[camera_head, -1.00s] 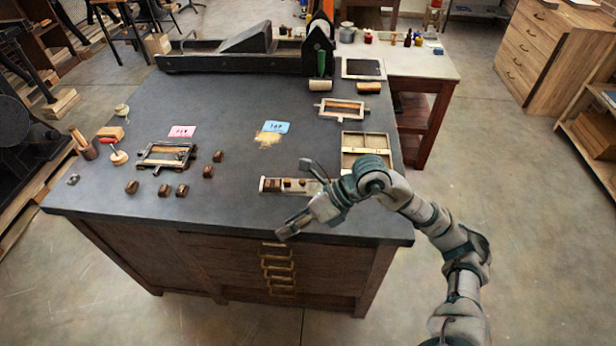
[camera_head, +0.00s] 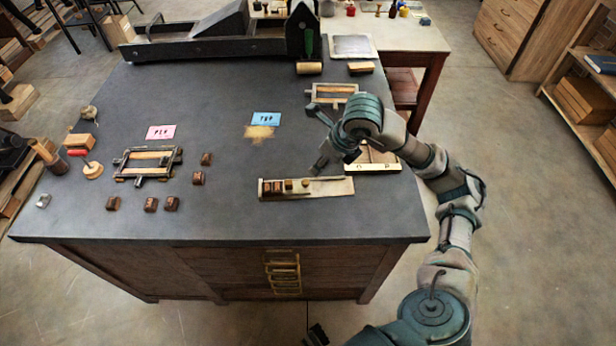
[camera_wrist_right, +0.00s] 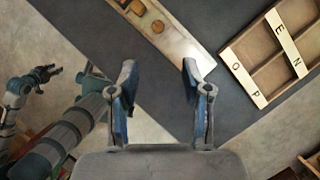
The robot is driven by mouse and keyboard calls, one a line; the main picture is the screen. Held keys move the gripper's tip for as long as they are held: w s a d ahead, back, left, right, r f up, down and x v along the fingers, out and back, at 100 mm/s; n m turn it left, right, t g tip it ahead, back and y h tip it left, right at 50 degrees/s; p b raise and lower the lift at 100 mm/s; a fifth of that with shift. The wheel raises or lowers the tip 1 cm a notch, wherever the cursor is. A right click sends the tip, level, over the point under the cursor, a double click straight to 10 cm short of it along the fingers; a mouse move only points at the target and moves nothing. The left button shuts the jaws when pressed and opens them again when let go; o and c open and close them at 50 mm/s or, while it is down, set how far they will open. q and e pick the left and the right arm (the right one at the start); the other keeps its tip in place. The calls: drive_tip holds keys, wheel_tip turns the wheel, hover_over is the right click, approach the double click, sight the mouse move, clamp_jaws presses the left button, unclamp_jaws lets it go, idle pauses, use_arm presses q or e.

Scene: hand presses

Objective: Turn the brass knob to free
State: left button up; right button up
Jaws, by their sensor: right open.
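A small round brass piece, which looks like the knob (camera_head: 305,183), sits on a pale composing stick (camera_head: 335,187) near the table's front edge, right of several brown blocks. In the right wrist view, the knob (camera_wrist_right: 157,27) shows on the stick (camera_wrist_right: 180,44) at the top. My right gripper (camera_head: 318,140) is open and empty, above the table behind the stick in the head view. In the right wrist view, its fingers (camera_wrist_right: 159,68) are apart, with the knob beyond them. My left gripper (camera_wrist_right: 45,74) shows small at the left of that view; its jaw state is unclear.
A wooden tray (camera_wrist_right: 247,80) with strips lettered O, P, E, N lies beside the stick. A framed block (camera_head: 148,176) and several brown blocks (camera_head: 150,204) stand at left. Pink (camera_head: 160,132) and blue (camera_head: 266,118) cards lie farther back. The middle table is mostly clear.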

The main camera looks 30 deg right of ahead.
approach(306, 182)
wheel_tip(306, 182, down, 2)
drive_tip(key=w+a, duration=0.1)
drive_tip(key=f, duration=0.2)
drive_tip(key=w+f+b, duration=0.1)
drive_tip(key=f, duration=0.1)
drive_tip(key=w+d+f, duration=0.1)
drive_tip(key=f, duration=0.1)
drive_tip(key=shift+w+a, duration=0.1)
drive_tip(key=shift+a+r, duration=0.1)
drive_tip(key=shift+a, duration=0.55)
drive_tip(key=shift+c, duration=0.2)
drive_tip(key=c, duration=0.8)
use_arm(q)
drive_tip(key=shift+w+a+r+b, duration=0.15)
drive_tip(key=shift+w+r, duration=0.15)
drive_tip(key=shift+r, duration=0.85)
drive_tip(key=shift+w+d+r+b, duration=0.15)
drive_tip(key=shift+w+r, duration=0.15)
drive_tip(key=shift+r, duration=0.8)
use_arm(e)
drive_tip(key=shift+d, duration=0.3)
clamp_jaws()
